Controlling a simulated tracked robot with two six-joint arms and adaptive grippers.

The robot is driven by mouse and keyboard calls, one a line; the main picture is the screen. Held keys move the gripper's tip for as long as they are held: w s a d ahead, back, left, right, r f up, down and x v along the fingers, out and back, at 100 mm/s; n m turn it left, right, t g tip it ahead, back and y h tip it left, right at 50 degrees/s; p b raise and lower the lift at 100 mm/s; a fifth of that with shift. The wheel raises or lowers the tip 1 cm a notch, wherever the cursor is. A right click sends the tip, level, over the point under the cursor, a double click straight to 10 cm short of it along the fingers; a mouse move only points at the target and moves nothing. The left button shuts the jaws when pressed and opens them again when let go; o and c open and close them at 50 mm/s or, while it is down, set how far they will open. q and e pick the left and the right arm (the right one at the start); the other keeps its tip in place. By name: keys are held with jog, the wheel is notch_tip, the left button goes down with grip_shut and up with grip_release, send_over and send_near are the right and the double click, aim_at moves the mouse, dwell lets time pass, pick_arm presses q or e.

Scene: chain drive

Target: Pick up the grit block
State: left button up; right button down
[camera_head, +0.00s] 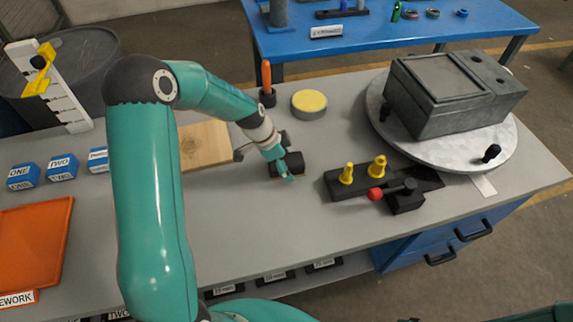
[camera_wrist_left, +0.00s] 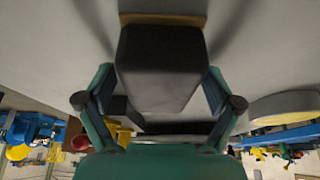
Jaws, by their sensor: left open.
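The grit block (camera_head: 292,163), a dark block with a tan layer along one side, lies on the grey bench near the middle. My left gripper (camera_head: 281,162) is down at the block and partly covers it in the head view. In the left wrist view the block (camera_wrist_left: 160,62) fills the middle between the two open fingers of the gripper (camera_wrist_left: 160,88). Gaps seem to show between fingers and block; I cannot tell whether either finger touches it. My right gripper is not in view.
A wooden board (camera_head: 205,146) lies left of the gripper. An orange-handled tool (camera_head: 266,78) and a yellow-topped round pad (camera_head: 309,103) stand behind. A black fixture with yellow knobs (camera_head: 345,190) is close on the right, near a round turntable (camera_head: 470,155).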

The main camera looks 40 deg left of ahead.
aim_at(286, 160)
pick_arm(q)
jog(key=c, duration=1.4)
jog(key=shift+o, duration=0.2)
jog(key=shift+r, duration=0.15)
jog(key=shift+r+p, duration=0.25)
jog(key=shift+p, duration=0.5)
jog(key=shift+w+r, duration=0.1)
jog(key=shift+r, duration=0.15)
notch_tip(286, 160, up, 19)
jog(key=b, duration=0.1)
jog(key=shift+r+b, duration=0.15)
jog(key=shift+b, duration=0.25)
